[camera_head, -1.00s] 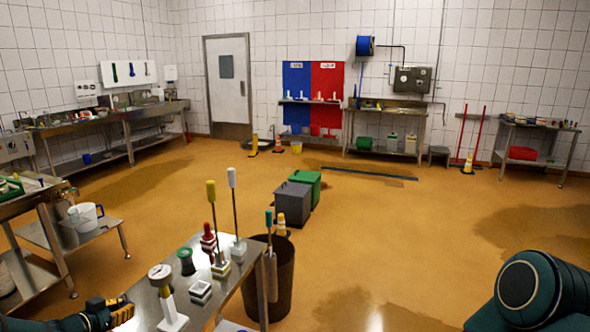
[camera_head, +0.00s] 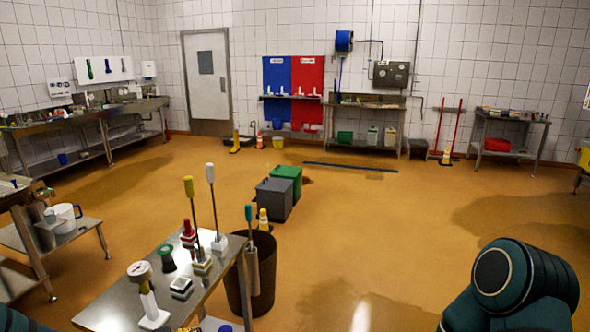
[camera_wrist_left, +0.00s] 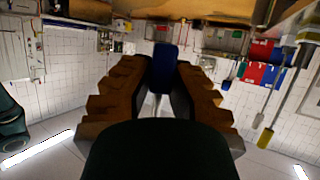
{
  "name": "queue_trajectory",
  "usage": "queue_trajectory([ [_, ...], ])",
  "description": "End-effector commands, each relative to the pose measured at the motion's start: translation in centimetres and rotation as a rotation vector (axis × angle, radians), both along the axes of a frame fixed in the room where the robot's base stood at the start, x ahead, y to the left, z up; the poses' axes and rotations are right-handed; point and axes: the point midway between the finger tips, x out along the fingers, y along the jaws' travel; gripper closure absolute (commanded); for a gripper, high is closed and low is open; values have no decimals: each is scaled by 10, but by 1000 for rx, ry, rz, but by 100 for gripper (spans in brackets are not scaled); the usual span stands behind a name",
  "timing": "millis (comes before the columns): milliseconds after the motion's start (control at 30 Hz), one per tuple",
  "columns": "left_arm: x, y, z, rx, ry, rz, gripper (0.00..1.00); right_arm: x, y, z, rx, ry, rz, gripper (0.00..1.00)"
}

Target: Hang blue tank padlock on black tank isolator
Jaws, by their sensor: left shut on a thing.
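A blue padlock-like piece (camera_wrist_left: 163,66) with a pale metal part below it sits between the two brown-padded fingers of my left gripper (camera_wrist_left: 162,78) in the left wrist view. The gripper is shut on it and holds it up in the air. My right gripper is not in view; only a rounded link of my right arm shows at the lower right. I cannot make out the black tank isolator.
A steel table (camera_head: 108,308) with gauges, small blocks and upright-handled tools stands in front. A brown bin (camera_head: 236,290) is beside it, with grey (camera_head: 273,200) and green (camera_head: 290,176) bins beyond. A steel cart (camera_head: 75,240) stands left. The floor at centre right is open.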

Motion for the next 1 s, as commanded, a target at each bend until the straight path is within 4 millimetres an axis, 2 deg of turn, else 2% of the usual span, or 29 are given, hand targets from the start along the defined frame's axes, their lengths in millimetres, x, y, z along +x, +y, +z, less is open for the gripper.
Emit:
queue_trajectory([
  [33,-10,-17,3,-2,-1,-36,100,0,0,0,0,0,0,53],
  [100,-21,-33,5,-3,-3,-75,100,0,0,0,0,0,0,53],
  [200,-32,-48,7,-3,-6,-112,100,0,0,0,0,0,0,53],
  [333,-38,-55,8,-2,-9,-130,100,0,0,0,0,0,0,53],
  [667,-38,-57,8,-3,-9,-128,100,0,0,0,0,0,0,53],
  [867,-29,-71,14,-4,-8,-64,100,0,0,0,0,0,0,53],
  [1000,-17,-84,18,-3,-8,37,100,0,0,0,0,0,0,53],
])
